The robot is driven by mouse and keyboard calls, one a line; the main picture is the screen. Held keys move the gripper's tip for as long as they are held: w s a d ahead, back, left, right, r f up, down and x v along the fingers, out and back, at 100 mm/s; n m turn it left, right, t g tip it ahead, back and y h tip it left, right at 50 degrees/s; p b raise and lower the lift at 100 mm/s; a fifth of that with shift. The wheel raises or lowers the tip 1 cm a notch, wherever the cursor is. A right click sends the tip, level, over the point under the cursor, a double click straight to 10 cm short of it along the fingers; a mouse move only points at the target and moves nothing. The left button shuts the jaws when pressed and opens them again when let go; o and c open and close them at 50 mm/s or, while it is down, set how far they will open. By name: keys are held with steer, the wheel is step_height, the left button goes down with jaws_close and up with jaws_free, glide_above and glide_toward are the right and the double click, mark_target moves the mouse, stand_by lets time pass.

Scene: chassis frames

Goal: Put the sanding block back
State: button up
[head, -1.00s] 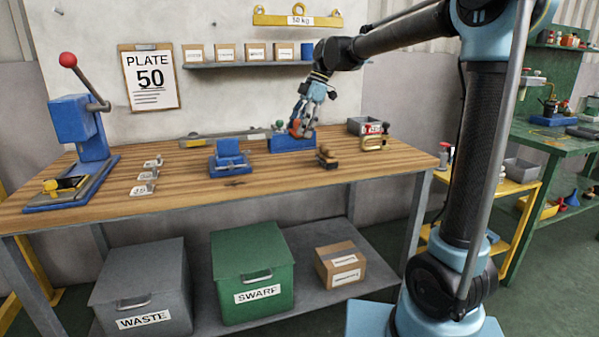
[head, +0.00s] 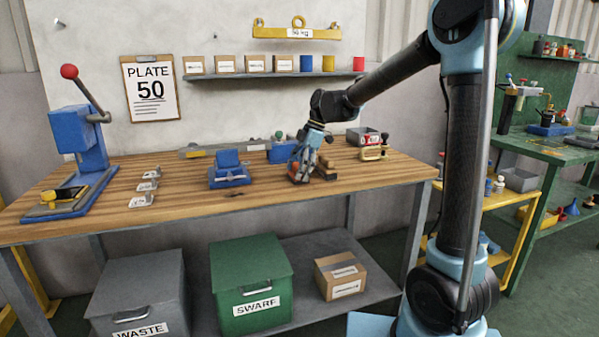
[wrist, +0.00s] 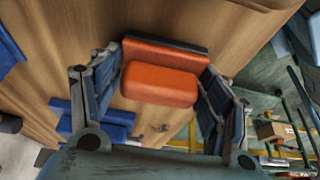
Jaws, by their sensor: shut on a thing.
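The orange sanding block (wrist: 160,85) has a dark edge along its base. In the wrist view it sits between the two fingers of my gripper (wrist: 156,95), which is shut on it. I cannot tell whether the block touches the bench. A blue holder (head: 281,152) stands behind my gripper, partly hidden by it.
A wooden-handled tool (head: 326,172) lies just right of my gripper. A blue fixture (head: 229,170) stands to the left, with a blue press (head: 78,140) at the bench's left end.

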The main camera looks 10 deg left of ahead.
steer(key=o, duration=1.1)
steer(key=shift+f, duration=0.1)
steer(key=v, duration=1.2)
